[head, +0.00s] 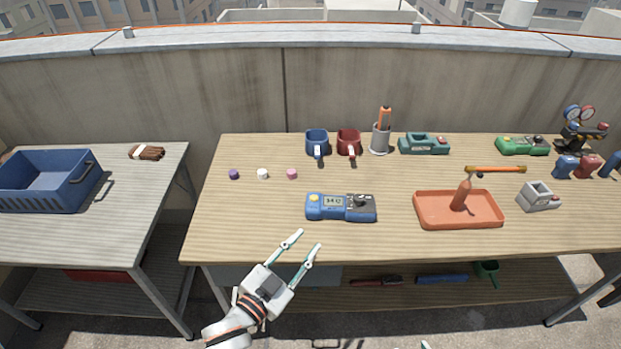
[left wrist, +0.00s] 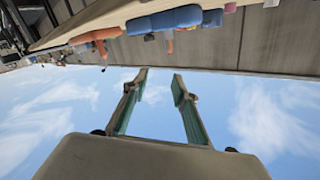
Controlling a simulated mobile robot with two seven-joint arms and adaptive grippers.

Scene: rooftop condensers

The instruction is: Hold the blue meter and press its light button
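The blue meter (head: 340,208) lies on the main table near its front edge. I cannot read which button is the light button. My left gripper (head: 309,240) is open and empty, in front of the meter and apart from it. In the left wrist view its fingers (left wrist: 160,78) are spread against sky, with a blue shape, likely the meter (left wrist: 177,19), beyond. A small pale tip at the bottom edge of the head view may be my right gripper (head: 425,345).
An orange tray (head: 430,223) with a red-orange tool stands right of the meter. Small caps lie at left. A side table holds a blue crate (head: 45,182).

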